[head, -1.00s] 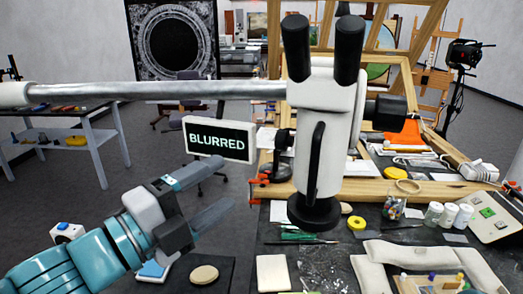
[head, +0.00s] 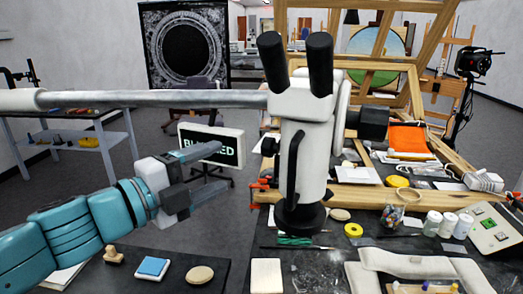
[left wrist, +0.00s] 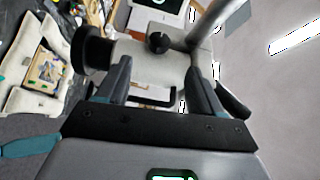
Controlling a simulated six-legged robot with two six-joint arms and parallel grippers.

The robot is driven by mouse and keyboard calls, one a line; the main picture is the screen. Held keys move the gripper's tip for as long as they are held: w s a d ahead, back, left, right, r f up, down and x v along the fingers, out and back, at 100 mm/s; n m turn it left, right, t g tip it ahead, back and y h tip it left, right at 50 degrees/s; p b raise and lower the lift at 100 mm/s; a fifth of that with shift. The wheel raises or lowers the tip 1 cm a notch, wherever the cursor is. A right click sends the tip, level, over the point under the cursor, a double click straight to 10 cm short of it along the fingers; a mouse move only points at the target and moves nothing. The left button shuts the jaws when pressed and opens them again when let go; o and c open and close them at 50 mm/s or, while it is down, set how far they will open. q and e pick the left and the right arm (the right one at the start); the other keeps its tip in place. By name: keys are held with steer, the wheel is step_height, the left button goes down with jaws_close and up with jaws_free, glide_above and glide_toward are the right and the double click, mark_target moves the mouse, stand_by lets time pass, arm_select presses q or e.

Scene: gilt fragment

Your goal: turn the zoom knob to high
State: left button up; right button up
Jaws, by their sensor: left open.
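A white microscope (head: 306,160) with two black eyepieces hangs from a grey boom (head: 150,98) over the dark table. In the left wrist view its white body (left wrist: 140,55) fills the middle. A small round black knob (left wrist: 158,42) sits on that body, ahead of my fingers; I cannot tell its setting. A display (head: 212,131), partly covered by a finger, shows the ends of a word. My left gripper (head: 226,166) is open and empty, left of the microscope and apart from it. Its fingers also show in the left wrist view (left wrist: 160,85). My right gripper is out of view.
A stamp (head: 114,255), a blue pad (head: 152,267) and a beige disc (head: 200,274) lie below the left arm. White bottles (head: 447,224) and a padded tray (head: 420,268) stand on the right. The boom runs above my left arm.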

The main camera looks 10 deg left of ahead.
mark_target(262, 149)
arm_select(q)
steer(key=x, duration=1.1)
steer(key=shift+w+d, duration=0.15)
steer(key=shift+d, duration=0.1)
steer(key=shift+a, duration=0.1)
steer(key=shift+f, duration=0.1)
steer(key=c, duration=1.1)
